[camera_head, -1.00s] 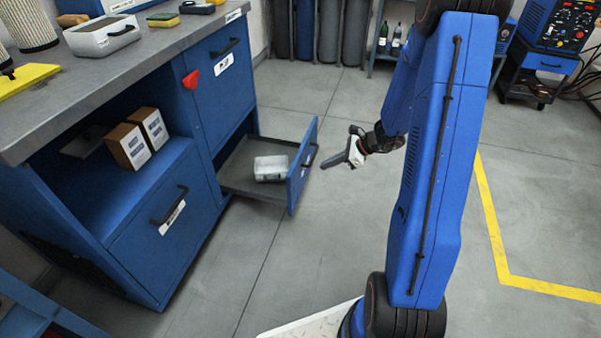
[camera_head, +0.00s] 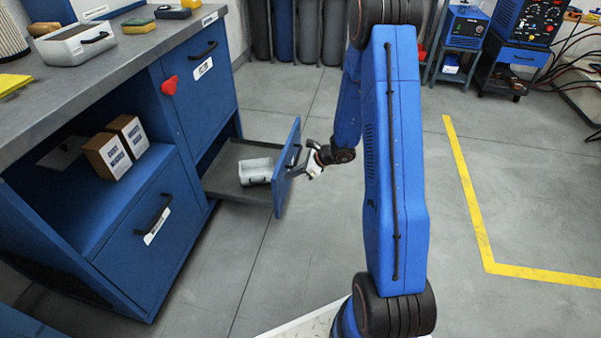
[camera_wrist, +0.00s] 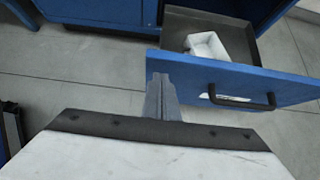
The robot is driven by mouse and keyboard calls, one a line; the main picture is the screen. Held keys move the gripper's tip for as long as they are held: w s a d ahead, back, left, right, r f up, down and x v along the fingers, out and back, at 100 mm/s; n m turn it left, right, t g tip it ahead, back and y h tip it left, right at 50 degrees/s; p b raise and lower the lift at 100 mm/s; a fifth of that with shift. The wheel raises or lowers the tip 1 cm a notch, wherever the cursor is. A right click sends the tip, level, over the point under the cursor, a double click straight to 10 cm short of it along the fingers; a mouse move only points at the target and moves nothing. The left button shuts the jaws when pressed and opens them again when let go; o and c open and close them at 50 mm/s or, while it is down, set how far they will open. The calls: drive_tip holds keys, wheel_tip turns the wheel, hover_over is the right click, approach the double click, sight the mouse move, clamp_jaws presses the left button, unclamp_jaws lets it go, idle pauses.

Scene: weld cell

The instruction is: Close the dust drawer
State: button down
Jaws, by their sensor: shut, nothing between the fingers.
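The blue dust drawer (camera_head: 286,168) stands pulled out of the lower part of the workbench cabinet. A pale open-topped box (camera_head: 257,171) lies inside it. In the wrist view the drawer front (camera_wrist: 225,75) crosses the picture, with its dark handle (camera_wrist: 243,98) on the outer face and the pale box (camera_wrist: 207,46) behind. My gripper (camera_head: 296,172) is shut and empty at the outer side of the drawer front. In the wrist view its fingers (camera_wrist: 160,82) reach the left part of the front, left of the handle. I cannot tell whether they touch it.
The workbench (camera_head: 130,60) stands at left, with a closed drawer (camera_head: 155,222) and a shelf holding two cartons (camera_head: 108,155). Cylinders (camera_head: 300,35) stand at the back. Welding machines (camera_head: 525,25) are at back right. The floor right of the drawer is open, with a yellow line (camera_head: 462,175).

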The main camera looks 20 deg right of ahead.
drive_tip(key=shift+w+a, duration=0.7)
drive_tip(key=shift+a, duration=0.25)
drive_tip(key=shift+a, duration=0.15)
drive_tip(key=w+a, duration=0.9)
drive_tip(key=a, duration=0.3)
drive_tip(key=w+a, duration=0.9)
drive_tip(key=a, duration=0.4)
drive_tip(key=shift+w, duration=0.2)
